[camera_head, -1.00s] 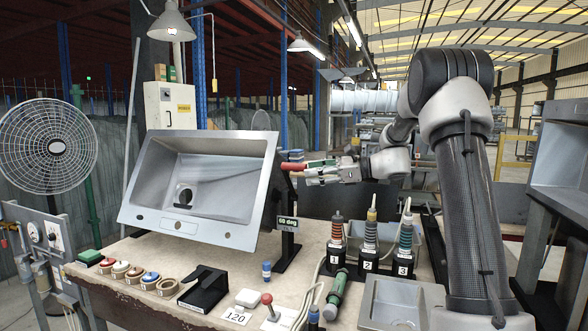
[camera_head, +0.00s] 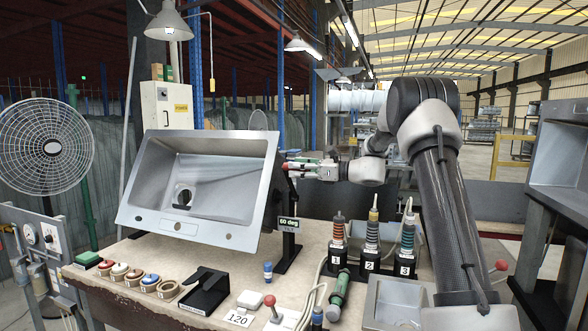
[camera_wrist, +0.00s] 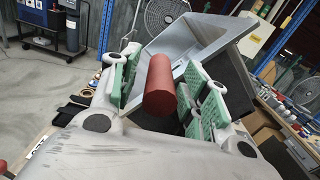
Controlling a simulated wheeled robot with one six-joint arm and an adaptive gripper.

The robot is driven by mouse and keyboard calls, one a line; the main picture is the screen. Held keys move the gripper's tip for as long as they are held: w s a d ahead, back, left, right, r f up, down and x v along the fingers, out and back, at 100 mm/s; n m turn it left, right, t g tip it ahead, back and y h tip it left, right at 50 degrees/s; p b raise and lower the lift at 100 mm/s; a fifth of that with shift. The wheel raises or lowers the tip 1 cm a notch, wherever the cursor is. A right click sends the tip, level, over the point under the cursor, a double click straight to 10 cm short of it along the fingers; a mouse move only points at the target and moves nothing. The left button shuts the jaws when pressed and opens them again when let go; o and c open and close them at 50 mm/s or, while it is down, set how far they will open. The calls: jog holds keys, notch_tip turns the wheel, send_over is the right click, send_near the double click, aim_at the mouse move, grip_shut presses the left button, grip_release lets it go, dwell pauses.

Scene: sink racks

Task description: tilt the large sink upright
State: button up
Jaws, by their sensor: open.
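The large sink (camera_head: 150,215) is a grey metal basin held tilted on a dark stand on the table, its bowl facing the front left. A small sign by the stand (camera_head: 285,255) reads 60 deg. My gripper (camera_head: 300,168) is at the sink's right edge, its fingers apart. In the wrist view the green-padded fingers (camera_wrist: 160,85) stand open on either side of a red cylindrical handle (camera_wrist: 159,86), with the sink (camera_wrist: 205,45) behind it. The handle is between the fingers, and I cannot tell whether they touch it.
Numbered tools 1, 2 and 3 (camera_head: 371,240) stand at the table's right. A small sink (camera_head: 398,300) is at the front right. Several round pots (camera_head: 135,277), a black holder (camera_head: 205,290) and a red-knobbed lever (camera_head: 269,300) line the front. A fan (camera_head: 45,150) stands at left.

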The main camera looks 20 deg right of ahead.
jog(key=shift+x, duration=0.9)
grip_shut()
jog(key=shift+s+a+f+n, duration=0.3)
jog(key=shift+s+f+n, duration=0.15)
jog(key=shift+f, duration=0.15)
jog(key=s+a+f+n, duration=0.3)
jog(key=s+f, duration=0.1)
jog(key=f, duration=0.4)
jog(key=shift+s+n, duration=0.1)
jog(key=shift+n, duration=0.15)
jog(key=shift+c, duration=0.2)
grip_release()
jog(key=shift+o, duration=0.2)
